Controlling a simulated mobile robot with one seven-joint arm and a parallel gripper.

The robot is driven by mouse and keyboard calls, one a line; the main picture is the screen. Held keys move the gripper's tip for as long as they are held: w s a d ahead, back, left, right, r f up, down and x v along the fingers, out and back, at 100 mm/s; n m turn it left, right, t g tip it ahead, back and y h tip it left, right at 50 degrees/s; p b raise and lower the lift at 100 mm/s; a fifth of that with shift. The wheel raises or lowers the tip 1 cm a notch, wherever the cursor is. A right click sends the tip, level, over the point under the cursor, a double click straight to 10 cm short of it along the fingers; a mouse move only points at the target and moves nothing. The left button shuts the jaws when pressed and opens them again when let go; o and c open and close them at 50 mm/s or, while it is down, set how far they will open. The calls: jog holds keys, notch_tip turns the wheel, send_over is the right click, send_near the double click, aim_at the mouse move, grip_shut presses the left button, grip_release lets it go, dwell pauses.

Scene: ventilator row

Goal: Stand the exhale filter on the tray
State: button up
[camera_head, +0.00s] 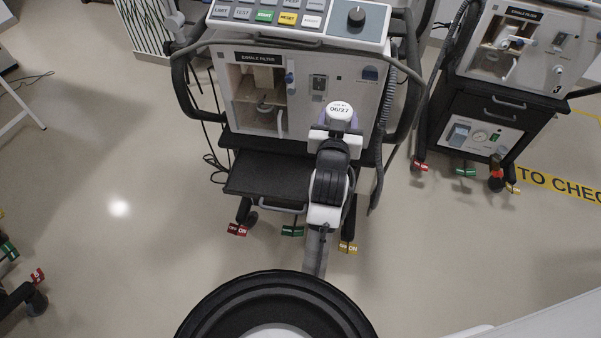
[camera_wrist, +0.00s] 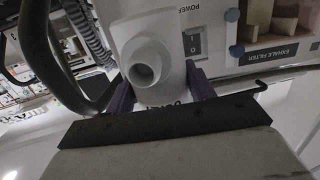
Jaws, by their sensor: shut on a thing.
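The exhale filter (camera_head: 340,109) is a white round piece with a dated cap, in front of the ventilator's right half. My gripper (camera_head: 341,120) is shut on it, with a purple finger on either side. In the wrist view, the filter (camera_wrist: 147,62) shows an open round port between the fingers (camera_wrist: 160,92). The tray (camera_head: 262,176) is a black shelf with a grey front handle, low on the ventilator cart. Its left part is bare; my arm hides part of its right side. The filter appears above the tray, apart from it.
The open compartment (camera_head: 245,95) labelled EXHALE FILTER is left of my gripper, with a round fitting inside. A corrugated hose (camera_head: 386,110) and black side rails flank the ventilator. A second ventilator (camera_head: 520,50) stands to the right.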

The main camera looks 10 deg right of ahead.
jog(key=shift+d+f, duration=0.15)
notch_tip(320, 180, down, 20)
jog(key=shift+r, duration=0.2)
jog(key=shift+f, duration=0.1)
jog(key=shift+f, duration=0.15)
jog(key=o, duration=1)
